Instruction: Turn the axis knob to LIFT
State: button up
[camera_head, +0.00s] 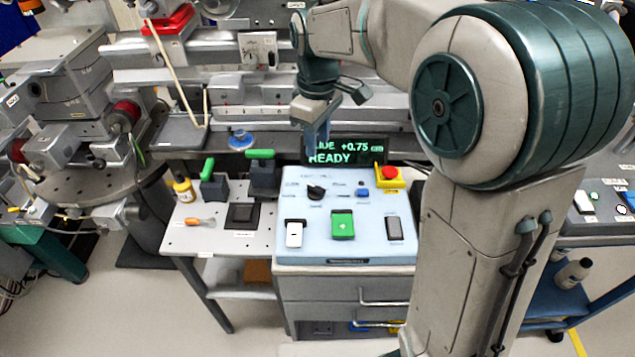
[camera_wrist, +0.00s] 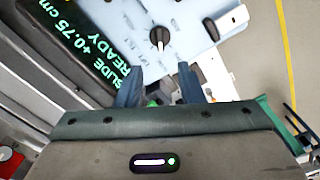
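The axis knob (camera_head: 315,192) is a small black knob on the upper left of the pale blue control panel (camera_head: 285,250). In the wrist view the knob (camera_wrist: 157,38) shows a light pointer mark; the labels around it are too small to read. The display (camera_head: 372,149) behind the panel reads "SLIDE +0.75 cm" and "READY"; it also shows in the wrist view (camera_wrist: 75,45). My gripper (camera_head: 317,145) is above the panel's back edge, apart from the knob. In the wrist view its two fingers (camera_wrist: 160,85) are spread with nothing held between them.
A red emergency button on a yellow box (camera_head: 389,177) stands at the panel's back right. The panel also carries a white switch (camera_head: 294,234), a green switch (camera_head: 342,225) and a grey one (camera_head: 394,229). Green-handled blocks (camera_head: 262,174) stand on the side table to the left.

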aim_at(318, 188)
notch_tip(318, 188, down, 13)
jog(key=shift+f+b, duration=0.2)
jog(key=shift+b, duration=0.25)
grip_shut()
